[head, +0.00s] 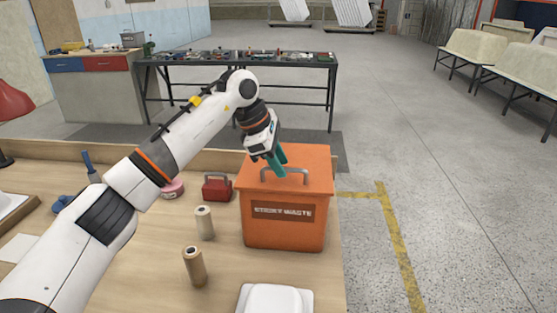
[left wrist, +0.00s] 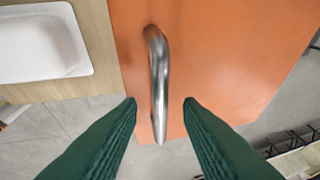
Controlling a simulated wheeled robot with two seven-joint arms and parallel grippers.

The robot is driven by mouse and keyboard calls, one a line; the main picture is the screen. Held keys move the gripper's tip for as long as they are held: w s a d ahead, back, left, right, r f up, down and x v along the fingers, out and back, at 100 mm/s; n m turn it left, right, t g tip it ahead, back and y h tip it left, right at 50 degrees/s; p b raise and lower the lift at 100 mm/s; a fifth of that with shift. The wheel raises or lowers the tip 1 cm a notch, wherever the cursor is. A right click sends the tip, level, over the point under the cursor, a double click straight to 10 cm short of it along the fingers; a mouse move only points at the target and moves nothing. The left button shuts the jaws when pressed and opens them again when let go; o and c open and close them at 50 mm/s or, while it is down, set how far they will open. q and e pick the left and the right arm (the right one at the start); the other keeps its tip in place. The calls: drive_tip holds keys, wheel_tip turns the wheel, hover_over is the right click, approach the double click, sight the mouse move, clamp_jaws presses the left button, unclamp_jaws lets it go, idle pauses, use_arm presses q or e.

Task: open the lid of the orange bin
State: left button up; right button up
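The orange bin (head: 283,225) stands on the wooden table with its lid (head: 310,163) closed. A metal handle (head: 285,171) is fixed on the lid; it also shows in the left wrist view (left wrist: 158,80). My left gripper (head: 277,167) is above the lid at the handle. In the left wrist view my left gripper's green fingers (left wrist: 160,103) are open, one on each side of the handle's end, with gaps between them and the bar. My right gripper is not in view.
A small red box (head: 217,188), a pale roll (head: 204,222) and a brown roll (head: 195,266) stand left of the bin on the table (head: 150,270). A white tray (head: 274,299) lies in front. Floor is open to the right.

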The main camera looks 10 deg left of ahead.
use_arm(q)
drive_tip(key=shift+c, duration=0.5)
clamp_jaws()
drive_tip(key=shift+r, duration=0.1)
drive_tip(key=shift+w+r+p, duration=0.15)
drive_tip(key=shift+r+p, duration=0.5)
drive_tip(key=w+r+p, duration=0.6)
drive_tip(key=r+p, duration=0.3)
drive_tip(key=p, duration=0.6)
drive_tip(key=shift+w+r+p, duration=0.25)
drive_tip(key=shift+p, duration=0.05)
drive_tip(key=shift+a+f, duration=0.1)
drive_tip(key=shift+a, duration=0.05)
